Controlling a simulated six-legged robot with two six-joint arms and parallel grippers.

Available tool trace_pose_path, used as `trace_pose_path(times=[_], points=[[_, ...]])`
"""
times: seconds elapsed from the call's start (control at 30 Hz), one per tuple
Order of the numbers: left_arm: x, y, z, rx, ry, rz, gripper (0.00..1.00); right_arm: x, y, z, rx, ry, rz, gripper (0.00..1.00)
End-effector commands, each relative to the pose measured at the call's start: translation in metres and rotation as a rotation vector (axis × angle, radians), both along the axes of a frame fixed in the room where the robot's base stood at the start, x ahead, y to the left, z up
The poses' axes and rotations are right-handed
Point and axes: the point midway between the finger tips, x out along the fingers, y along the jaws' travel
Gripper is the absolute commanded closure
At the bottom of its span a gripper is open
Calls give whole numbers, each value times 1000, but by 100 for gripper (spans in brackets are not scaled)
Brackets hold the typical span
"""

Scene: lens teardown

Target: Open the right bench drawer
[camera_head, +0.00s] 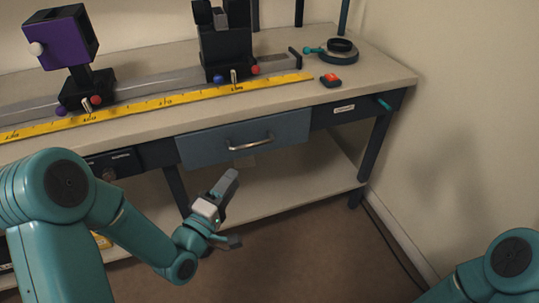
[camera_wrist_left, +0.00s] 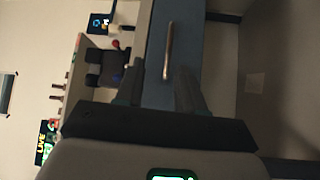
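The blue drawer front (camera_head: 205,147) is set in the bench front, with a silver bar handle (camera_head: 250,144) across it. It looks shut. In the left wrist view the blue drawer front (camera_wrist_left: 187,45) runs up the picture, and the handle (camera_wrist_left: 168,50) shows beyond and between my fingertips. My left gripper (camera_head: 234,212) is open and empty, below and in front of the drawer, apart from the handle. Its two fingers also show in the left wrist view (camera_wrist_left: 160,90). Part of my right arm shows at the lower right of the head view; its gripper is out of view.
The bench top (camera_head: 375,75) carries a rail with a purple-headed mount (camera_head: 68,38), a black mount (camera_head: 226,45), a yellow ruler (camera_head: 160,105) and a red-topped item (camera_head: 330,80). A dark drawer (camera_head: 115,163) is at left. A teal peg (camera_head: 384,104) sticks out at right.

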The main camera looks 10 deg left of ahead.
Motion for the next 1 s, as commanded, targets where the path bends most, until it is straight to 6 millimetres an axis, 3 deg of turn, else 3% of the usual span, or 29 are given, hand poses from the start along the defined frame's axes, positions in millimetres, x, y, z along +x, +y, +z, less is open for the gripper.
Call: trace_pose_path(times=[0.03,0.2,0.43,1.0], points=[[0,4,-11,3,-7,8,62,0,0,-14,0,0,0,57],[-2,12,-22,7,-18,26,62,0,0,-30,0,-1,-1,57],[9,11,-25,10,-19,27,62,0,0,-34,0,-1,-1,57],[131,-18,-10,7,-19,24,62,2,-2,-44,-2,-5,-9,57]])
